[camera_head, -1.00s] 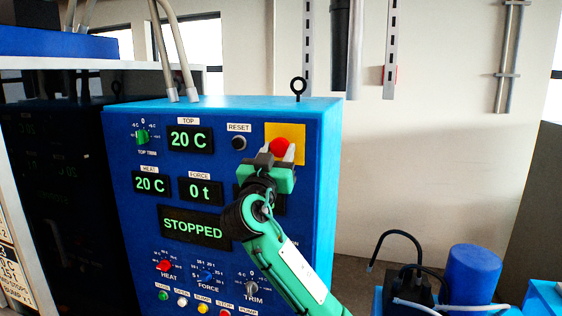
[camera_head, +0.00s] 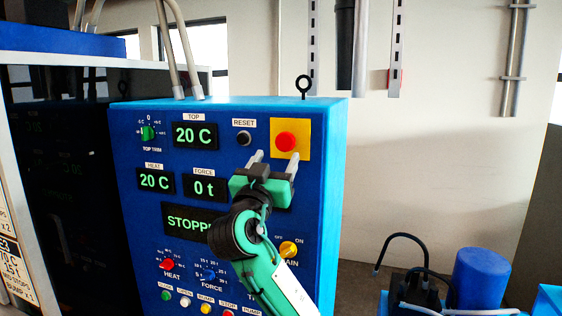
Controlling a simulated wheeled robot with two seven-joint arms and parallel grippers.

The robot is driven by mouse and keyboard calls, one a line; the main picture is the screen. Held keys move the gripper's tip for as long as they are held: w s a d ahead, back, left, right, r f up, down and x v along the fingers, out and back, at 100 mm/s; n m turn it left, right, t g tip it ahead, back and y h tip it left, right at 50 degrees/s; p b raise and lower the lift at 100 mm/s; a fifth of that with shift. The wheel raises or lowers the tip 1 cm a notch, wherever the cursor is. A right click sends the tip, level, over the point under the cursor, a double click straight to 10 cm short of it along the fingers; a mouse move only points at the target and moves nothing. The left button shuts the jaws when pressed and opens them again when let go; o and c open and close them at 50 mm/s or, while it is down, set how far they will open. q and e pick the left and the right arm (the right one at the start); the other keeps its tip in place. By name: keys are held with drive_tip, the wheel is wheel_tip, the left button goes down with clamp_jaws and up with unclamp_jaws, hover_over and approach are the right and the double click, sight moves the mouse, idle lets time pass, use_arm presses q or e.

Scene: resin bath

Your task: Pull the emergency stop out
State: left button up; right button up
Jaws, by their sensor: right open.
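The emergency stop is a red round button (camera_head: 286,141) on a yellow square plate (camera_head: 305,149) at the upper right of the blue control panel's front. My right gripper (camera_head: 274,160) is just below the button. Its two pale fingers are apart and point up toward the panel, with nothing visible between them. The button is in full view and looks clear of the fingers. My right gripper and arm hide part of the panel's display that reads "STOPP". My left gripper is not in view.
The blue control box (camera_head: 333,200) carries a black reset button (camera_head: 244,138), a yellow main knob (camera_head: 288,249) and several other knobs. An eye bolt (camera_head: 304,86) stands on its top. A blue cylinder (camera_head: 479,278) with hoses stands at the lower right. Space right of the box is open.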

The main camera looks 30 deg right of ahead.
drive_tip(key=b+v, duration=0.3)
drive_tip(key=v, duration=0.5)
drive_tip(key=shift+a, duration=0.2)
drive_tip(key=shift+s+f, duration=0.1)
drive_tip(key=shift+f, duration=0.1)
